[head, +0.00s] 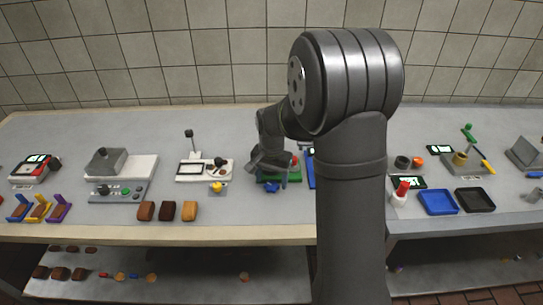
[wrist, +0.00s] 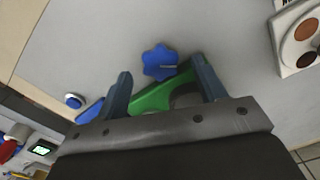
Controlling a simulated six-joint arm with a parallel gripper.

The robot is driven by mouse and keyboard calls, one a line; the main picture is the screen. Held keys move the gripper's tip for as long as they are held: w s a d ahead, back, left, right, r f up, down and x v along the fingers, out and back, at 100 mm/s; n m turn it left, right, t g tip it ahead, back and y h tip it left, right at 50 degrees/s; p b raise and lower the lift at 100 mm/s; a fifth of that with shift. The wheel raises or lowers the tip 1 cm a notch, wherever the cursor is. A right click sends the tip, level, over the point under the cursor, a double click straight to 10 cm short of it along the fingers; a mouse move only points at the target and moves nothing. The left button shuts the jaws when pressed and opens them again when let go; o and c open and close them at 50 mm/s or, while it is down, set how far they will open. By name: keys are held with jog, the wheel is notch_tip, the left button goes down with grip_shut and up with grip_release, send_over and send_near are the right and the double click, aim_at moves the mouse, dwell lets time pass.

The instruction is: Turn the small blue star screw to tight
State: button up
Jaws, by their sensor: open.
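The small blue star screw (wrist: 160,63) shows in the wrist view as a blue lobed knob with a pale mark line on its face. In the head view a small blue shape (head: 269,187), seemingly the same screw, shows just below my gripper (head: 268,168). In the wrist view my gripper (wrist: 162,68) is open, with one finger on each side of the screw and visible gaps to it. A green part (wrist: 155,97) lies behind the screw, partly hidden by the gripper body. I cannot tell the height of the fingers over the screw.
A yellow knob (head: 217,187) is left of my gripper, near a white device (head: 203,171). Several brown blocks (head: 167,211) stand near the front edge. A blue tray (head: 438,202) and a black tray (head: 475,200) lie right.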

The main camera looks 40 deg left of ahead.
notch_tip(320, 180, up, 16)
dwell(0.3)
jog(key=n, duration=0.6)
send_near(272, 185)
notch_tip(272, 185, down, 8)
jog(key=shift+s+r, duration=0.1)
dwell(0.4)
jog(key=shift+c, duration=0.2)
jog(key=c, duration=0.9)
